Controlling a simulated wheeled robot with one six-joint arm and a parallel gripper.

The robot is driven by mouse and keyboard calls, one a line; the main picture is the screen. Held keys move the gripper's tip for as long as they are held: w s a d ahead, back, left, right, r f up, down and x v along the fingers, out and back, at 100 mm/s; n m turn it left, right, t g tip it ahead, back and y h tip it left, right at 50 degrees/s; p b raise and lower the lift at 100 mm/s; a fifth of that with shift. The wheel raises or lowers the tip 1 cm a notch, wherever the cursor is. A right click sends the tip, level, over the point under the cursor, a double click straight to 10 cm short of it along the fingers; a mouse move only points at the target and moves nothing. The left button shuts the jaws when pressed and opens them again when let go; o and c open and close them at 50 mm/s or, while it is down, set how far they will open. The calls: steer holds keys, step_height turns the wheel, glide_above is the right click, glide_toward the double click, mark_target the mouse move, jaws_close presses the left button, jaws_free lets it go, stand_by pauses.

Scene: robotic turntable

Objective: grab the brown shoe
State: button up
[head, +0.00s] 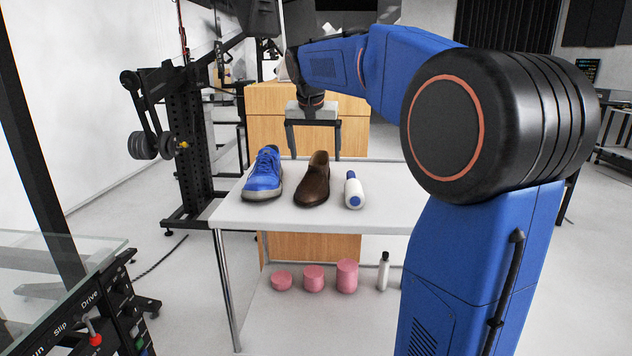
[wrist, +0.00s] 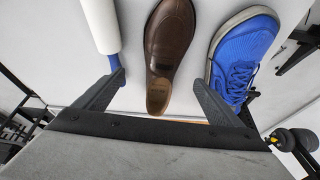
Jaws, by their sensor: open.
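My gripper (head: 313,150) hangs behind the shoe at the table's far side. In the wrist view my open gripper (wrist: 157,85) has one finger on each side of the shoe's heel end, with nothing held. Whether the fingers are at the shoe's height is unclear.
The white table (head: 385,215) has free room at right. Pink cylinders (head: 314,278) and a small bottle (head: 383,271) stand on the lower shelf.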

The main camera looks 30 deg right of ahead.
mark_target(317, 170)
steer(key=x, duration=0.5)
steer(key=shift+w+f, duration=0.1)
steer(key=shift+f, duration=0.25)
steer(key=shift+w+x, duration=0.2)
steer(key=shift+x, duration=1.2)
steer(key=shift+w+x, duration=0.25)
steer(key=shift+x, duration=1.15)
steer(key=shift+r, duration=0.2)
steer(key=shift+c, duration=0.6)
